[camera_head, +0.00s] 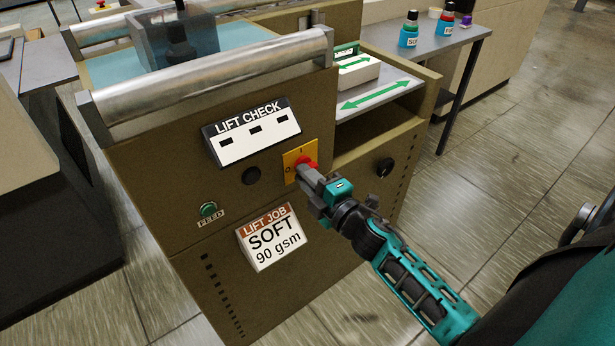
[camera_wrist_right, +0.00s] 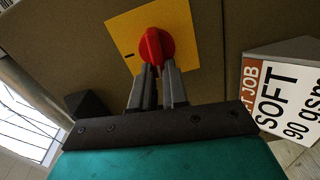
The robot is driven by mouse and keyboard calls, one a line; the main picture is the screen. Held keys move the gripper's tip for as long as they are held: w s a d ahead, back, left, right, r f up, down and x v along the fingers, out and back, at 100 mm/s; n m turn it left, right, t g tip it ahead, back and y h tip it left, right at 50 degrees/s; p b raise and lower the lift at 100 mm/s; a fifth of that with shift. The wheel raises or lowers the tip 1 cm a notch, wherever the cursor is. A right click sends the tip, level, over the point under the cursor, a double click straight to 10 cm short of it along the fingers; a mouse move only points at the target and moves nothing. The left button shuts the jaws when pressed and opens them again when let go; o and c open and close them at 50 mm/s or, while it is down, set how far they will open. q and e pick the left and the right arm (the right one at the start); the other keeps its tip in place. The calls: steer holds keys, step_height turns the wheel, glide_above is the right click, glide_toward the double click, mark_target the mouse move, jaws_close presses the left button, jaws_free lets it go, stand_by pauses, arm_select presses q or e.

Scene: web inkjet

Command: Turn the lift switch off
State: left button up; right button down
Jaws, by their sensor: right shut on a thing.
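The lift switch is a red rotary knob (camera_head: 308,163) on a yellow square plate (camera_head: 293,152) marked 0 and 1, on the front of the olive machine cabinet. It also shows in the right wrist view as a red knob (camera_wrist_right: 157,46) on its yellow plate (camera_wrist_right: 180,20). My right gripper (camera_head: 306,174) reaches in from the lower right and is shut on the red knob. In the right wrist view its two grey fingers (camera_wrist_right: 157,80) lie on either side of the knob's grip. The fingers hide part of the knob in the head view. My left gripper is not in view.
Beside the switch are a black knob (camera_head: 251,176), a green button (camera_head: 208,209) and a second black knob (camera_head: 384,167). A LIFT CHECK sign (camera_head: 252,132) is above, a LIFT JOB card (camera_head: 271,238) below. A metal roller (camera_head: 215,75) crosses the cabinet top. Open floor lies to the right.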

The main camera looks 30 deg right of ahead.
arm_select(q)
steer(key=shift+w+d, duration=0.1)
arm_select(e)
steer(key=shift+f+n, duration=0.15)
steer(key=shift+n, duration=0.45)
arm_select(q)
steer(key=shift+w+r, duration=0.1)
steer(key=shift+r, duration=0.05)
arm_select(e)
steer(key=shift+n, duration=0.3)
steer(key=c, duration=1.1)
jaws_free()
steer(key=shift+c, duration=0.2)
arm_select(q)
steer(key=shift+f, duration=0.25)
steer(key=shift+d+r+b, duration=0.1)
steer(key=shift+b, duration=0.25)
arm_select(e)
steer(key=s+d, duration=0.1)
steer(key=s, duration=1.2)
